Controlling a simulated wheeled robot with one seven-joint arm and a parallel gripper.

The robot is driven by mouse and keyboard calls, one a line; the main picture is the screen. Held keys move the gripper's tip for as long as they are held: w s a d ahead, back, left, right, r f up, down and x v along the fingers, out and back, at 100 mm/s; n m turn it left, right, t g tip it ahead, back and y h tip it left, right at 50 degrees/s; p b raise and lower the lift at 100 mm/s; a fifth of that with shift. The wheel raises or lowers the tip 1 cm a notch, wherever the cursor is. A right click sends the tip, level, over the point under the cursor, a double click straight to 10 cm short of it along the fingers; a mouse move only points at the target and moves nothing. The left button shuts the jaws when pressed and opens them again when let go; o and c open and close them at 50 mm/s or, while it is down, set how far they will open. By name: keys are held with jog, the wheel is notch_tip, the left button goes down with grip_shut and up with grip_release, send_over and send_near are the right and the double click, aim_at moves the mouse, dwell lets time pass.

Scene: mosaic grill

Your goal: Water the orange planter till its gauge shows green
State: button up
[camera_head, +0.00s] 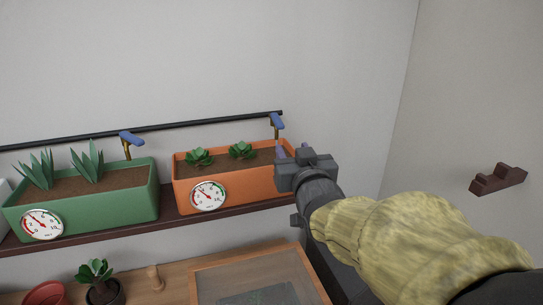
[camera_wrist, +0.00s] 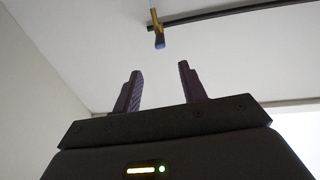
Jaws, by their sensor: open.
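The orange planter (camera_head: 243,189) stands on a shelf and holds soil and two small green succulents. Its round white gauge (camera_head: 208,196) has red and green arcs; the needle seems to point up-left, too small to read surely. A tap with a blue lever (camera_head: 277,121) sits on the black pipe above the planter's right end. My gripper (camera_head: 292,151) is open and empty, in front of the planter's right end and below the lever in the picture. In the wrist view, the tap (camera_wrist: 159,41) appears beyond and between the two open fingers (camera_wrist: 159,82), apart from them.
A green planter (camera_head: 95,208) with its own gauge (camera_head: 42,224) and blue-levered tap (camera_head: 131,139) stands left. The black pipe (camera_head: 200,124) runs along the wall. Below are a wooden bench (camera_head: 175,272) and a potted plant (camera_head: 103,289). A dark bracket (camera_head: 498,178) is on the right wall.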

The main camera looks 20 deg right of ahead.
jog(key=shift+v, duration=1)
dwell(7.0)
